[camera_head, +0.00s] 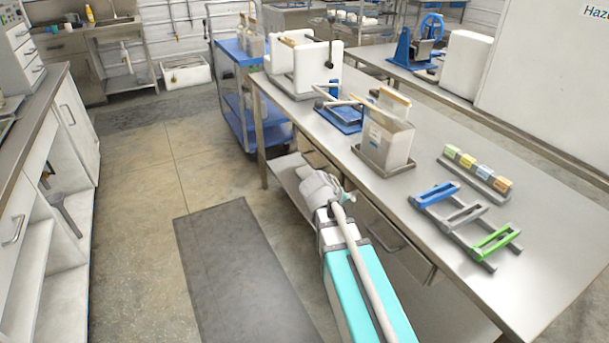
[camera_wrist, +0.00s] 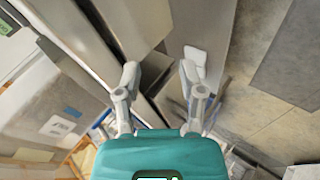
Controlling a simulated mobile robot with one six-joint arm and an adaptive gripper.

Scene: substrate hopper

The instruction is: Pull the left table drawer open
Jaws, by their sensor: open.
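The steel table (camera_head: 470,110) runs along the right, with drawers under its top. The left drawer (camera_head: 312,158) is mostly hidden behind my gripper; a brownish strip like its inside shows below the table edge, so it looks partly open. My gripper (camera_head: 324,188) is beside that drawer, below the tabletop. In the wrist view my gripper (camera_wrist: 161,72) has its two fingers spread, with a grey panel edge and a brown inner surface (camera_wrist: 154,68) between them. I cannot tell whether either finger touches the drawer. The right drawer (camera_head: 400,248) has a bar handle and appears shut.
On the tabletop are a grey hopper (camera_head: 388,135), a rack of coloured blocks (camera_head: 475,172) and blue, grey and green handled pieces (camera_head: 465,218). A blue cart (camera_head: 240,95) stands beyond the table. The aisle with a dark mat (camera_head: 245,270) is clear on the left.

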